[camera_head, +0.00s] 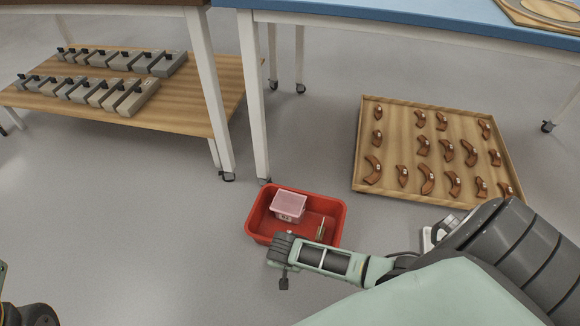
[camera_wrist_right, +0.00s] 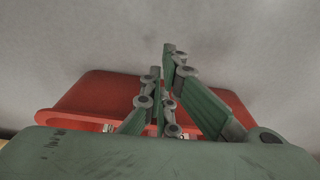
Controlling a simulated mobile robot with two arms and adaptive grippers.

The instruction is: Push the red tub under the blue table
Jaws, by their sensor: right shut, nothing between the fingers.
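The red tub (camera_head: 335,208) stands on the grey floor, on my side of the blue table (camera_head: 400,14), close to the table's near left leg (camera_head: 253,110). It holds a lidded pinkish box and a small upright item. My right gripper (camera_head: 284,262) is at the tub's near side, its fingers shut and empty. In the right wrist view the tub's red wall (camera_wrist_right: 90,95) lies behind the shut fingers (camera_wrist_right: 162,62); whether they touch it I cannot tell.
A wooden tray (camera_head: 400,186) of several brown sherds lies on the floor to the right of the tub. A low wooden shelf (camera_head: 190,118) with several grey blocks is at the left. Floor between the table's left leg and the tray is clear.

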